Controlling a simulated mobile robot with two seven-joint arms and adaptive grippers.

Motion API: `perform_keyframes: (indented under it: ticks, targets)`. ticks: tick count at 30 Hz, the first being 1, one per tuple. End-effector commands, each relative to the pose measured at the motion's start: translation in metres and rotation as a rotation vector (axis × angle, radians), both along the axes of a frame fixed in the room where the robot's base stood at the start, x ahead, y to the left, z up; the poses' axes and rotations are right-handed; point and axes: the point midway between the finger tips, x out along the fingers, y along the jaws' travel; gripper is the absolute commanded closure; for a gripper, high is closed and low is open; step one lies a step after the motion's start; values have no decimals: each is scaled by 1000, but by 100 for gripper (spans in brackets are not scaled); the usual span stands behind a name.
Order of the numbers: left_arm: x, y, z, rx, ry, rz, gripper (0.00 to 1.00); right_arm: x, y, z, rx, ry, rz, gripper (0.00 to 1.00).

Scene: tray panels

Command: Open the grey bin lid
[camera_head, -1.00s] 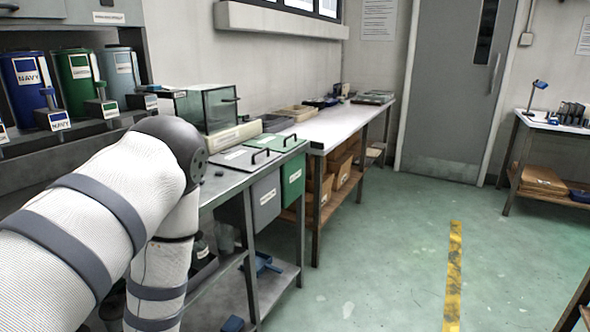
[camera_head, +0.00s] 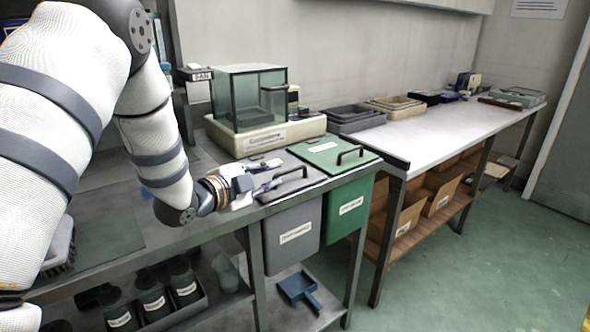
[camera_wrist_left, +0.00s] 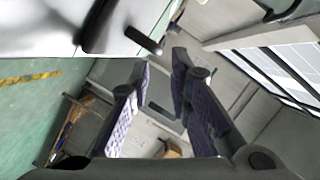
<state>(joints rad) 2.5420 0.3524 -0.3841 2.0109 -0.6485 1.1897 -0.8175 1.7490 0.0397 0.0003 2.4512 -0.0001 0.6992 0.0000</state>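The grey bin (camera_head: 291,250) hangs at the bench's front edge with its grey lid (camera_head: 314,177) lying flat, apparently closed. A dark bar handle (camera_head: 290,173) stands on the lid. My left gripper (camera_head: 270,185) is at the lid's left side, its fingers close to the handle; I cannot tell whether they touch it. In the left wrist view, the two dark padded fingers of the gripper (camera_wrist_left: 160,75) are spread with nothing between them. A dark bar, probably the handle, shows just beyond the fingertips (camera_wrist_left: 142,40). My right gripper is in neither view.
A green bin (camera_head: 347,210) with a flat green lid (camera_head: 325,154) adjoins on the right. A glass-sided balance (camera_head: 250,105) stands behind the lids. Labelled bottles (camera_head: 152,298) and a blue dustpan (camera_head: 298,288) are on the lower shelf. The floor in front is clear.

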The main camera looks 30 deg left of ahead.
Motion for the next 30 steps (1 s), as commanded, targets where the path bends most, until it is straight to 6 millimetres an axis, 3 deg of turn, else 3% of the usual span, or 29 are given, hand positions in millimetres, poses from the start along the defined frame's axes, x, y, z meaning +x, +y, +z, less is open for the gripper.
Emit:
perform_keyframes:
  ticks: [1, 6, 10, 20, 22, 23, 30]
  targets:
    - [13, -1, -13, 1, 11, -1, 82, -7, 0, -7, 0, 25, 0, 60]
    - [51, -5, -20, 0, 10, -1, 82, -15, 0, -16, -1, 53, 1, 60]
    - [68, -6, -21, -1, 8, -1, 82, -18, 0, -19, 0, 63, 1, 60]
    - [74, -7, -18, -2, 5, 0, 82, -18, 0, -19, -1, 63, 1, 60]
    - [74, -7, -18, -2, 5, 0, 98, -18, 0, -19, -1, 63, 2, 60]
    - [74, -7, -18, -2, 5, 0, 100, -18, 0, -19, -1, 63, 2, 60]
    - [74, -7, -18, -4, 5, 0, 100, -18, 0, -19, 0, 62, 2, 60]
